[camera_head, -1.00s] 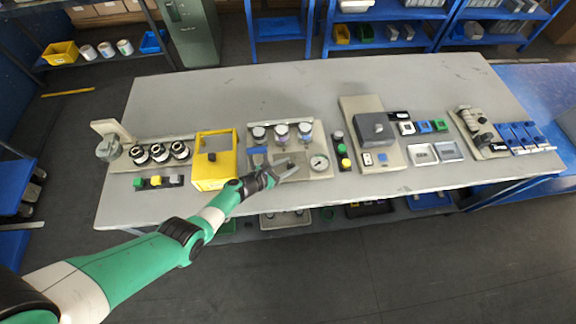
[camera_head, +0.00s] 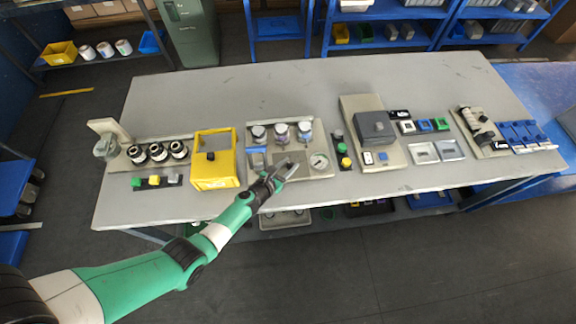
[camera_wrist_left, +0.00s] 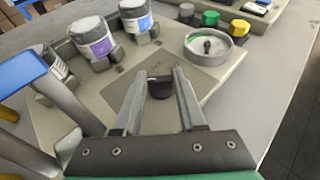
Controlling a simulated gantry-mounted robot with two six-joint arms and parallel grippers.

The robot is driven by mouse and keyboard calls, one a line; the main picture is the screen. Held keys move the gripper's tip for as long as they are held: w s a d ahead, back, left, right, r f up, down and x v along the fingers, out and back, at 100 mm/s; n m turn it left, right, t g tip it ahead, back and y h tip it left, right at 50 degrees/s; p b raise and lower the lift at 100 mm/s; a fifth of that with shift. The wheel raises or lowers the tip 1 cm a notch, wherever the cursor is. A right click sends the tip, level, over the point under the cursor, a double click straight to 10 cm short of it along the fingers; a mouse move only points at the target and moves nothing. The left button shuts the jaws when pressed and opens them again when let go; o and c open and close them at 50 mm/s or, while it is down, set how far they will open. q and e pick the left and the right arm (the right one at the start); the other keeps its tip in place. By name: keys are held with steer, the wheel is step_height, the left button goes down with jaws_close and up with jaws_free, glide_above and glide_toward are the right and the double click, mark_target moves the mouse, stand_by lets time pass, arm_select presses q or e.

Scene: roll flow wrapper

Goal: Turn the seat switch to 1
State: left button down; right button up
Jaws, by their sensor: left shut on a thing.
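The seat switch shows in the left wrist view as a small black knob (camera_wrist_left: 159,86) on a grey square plate (camera_wrist_left: 140,70). My left gripper (camera_wrist_left: 160,84) has its two grey fingers on either side of the knob and is shut on it. In the head view the left gripper (camera_head: 289,167) is over the middle beige panel (camera_head: 318,171), and the knob is too small to make out there. The knob's markings and position cannot be read. My right gripper is not in view.
Beside the fingers are a round gauge (camera_wrist_left: 208,46) and several labelled canisters (camera_wrist_left: 92,42). A blue-topped grey handle (camera_wrist_left: 22,72) rises close on the left. The yellow frame box (camera_head: 214,182) stands left of the panel, and a button strip (camera_head: 342,150) stands right.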

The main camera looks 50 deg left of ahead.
arm_select(q)
steer(key=n+y, duration=0.1)
steer(key=n+y+b, duration=0.1)
steer(key=g+y+b, duration=0.1)
steer(key=shift+d+f+n, duration=0.2)
steer(key=shift+d+n, duration=0.05)
steer(key=shift+n, duration=0.15)
steer(key=shift+r+n+g+y+b, duration=0.1)
steer(key=shift+n+g+y+b, duration=0.4)
steer(key=shift+n+y, duration=0.15)
steer(key=shift+c, duration=2.4)
jaws_free()
steer(key=shift+r, duration=0.1)
